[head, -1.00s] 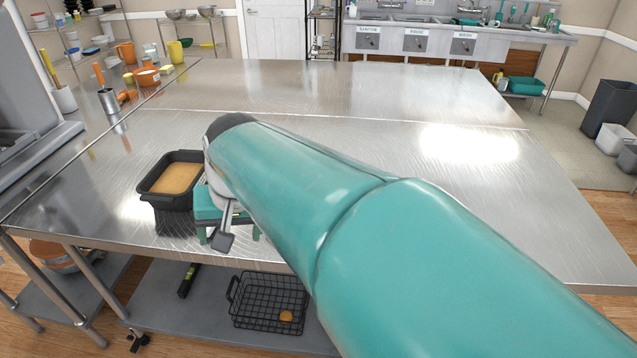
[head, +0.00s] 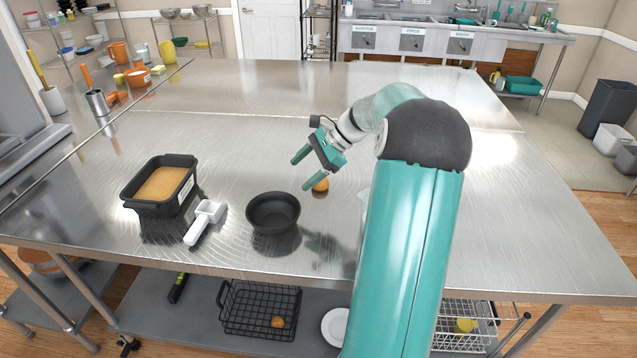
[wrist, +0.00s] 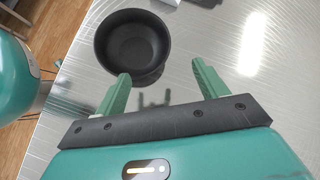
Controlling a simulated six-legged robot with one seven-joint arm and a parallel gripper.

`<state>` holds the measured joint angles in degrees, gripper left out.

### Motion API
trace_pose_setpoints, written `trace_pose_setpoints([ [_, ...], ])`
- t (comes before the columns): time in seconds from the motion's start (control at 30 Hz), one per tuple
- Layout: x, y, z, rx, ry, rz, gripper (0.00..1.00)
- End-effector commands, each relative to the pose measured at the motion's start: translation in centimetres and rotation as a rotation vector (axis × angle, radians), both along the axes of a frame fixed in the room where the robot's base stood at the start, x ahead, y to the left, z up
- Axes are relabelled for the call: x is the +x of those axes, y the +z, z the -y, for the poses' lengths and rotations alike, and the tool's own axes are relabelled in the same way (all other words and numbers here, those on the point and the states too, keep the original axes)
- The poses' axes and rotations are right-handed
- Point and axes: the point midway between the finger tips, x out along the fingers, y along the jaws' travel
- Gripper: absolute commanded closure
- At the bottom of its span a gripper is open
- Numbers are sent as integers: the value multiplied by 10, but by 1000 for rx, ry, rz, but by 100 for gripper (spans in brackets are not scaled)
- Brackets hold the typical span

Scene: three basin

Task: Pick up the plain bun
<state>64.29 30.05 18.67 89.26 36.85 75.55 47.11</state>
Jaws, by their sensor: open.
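A small round orange-brown bun (head: 321,185) lies on the steel table in the head view, partly hidden by my gripper. I cannot tell its kind. Another small brown bun (head: 278,321) lies in the wire basket on the lower shelf. My gripper (head: 299,175) is open and empty. It hovers above the table near the first bun, with its green fingers pointing left. In the wrist view, my gripper (wrist: 160,70) has its fingers spread toward a black bowl (wrist: 133,48). No bun shows there.
The black bowl (head: 273,205) stands in front of the gripper. Left of it are a white scoop (head: 205,222) and a black pan (head: 160,205) with tan contents. A wire basket (head: 235,310) and white plate (head: 335,325) are below. The table's back is clear.

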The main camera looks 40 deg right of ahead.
Motion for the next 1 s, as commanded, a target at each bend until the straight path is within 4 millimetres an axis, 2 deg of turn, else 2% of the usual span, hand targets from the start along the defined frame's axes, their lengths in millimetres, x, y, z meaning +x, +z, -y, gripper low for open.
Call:
trace_pose_setpoints([
  [0.03,-6,-10,26,63,-65,1,28],
  [0.2,-29,-32,99,261,-255,24,28],
  [0.3,-45,-43,134,355,-343,44,28],
  [0.43,-60,-51,161,434,-411,63,28],
  [0.57,-62,-55,167,462,-432,69,28],
  [1.0,-9,-84,124,463,-432,68,28],
])
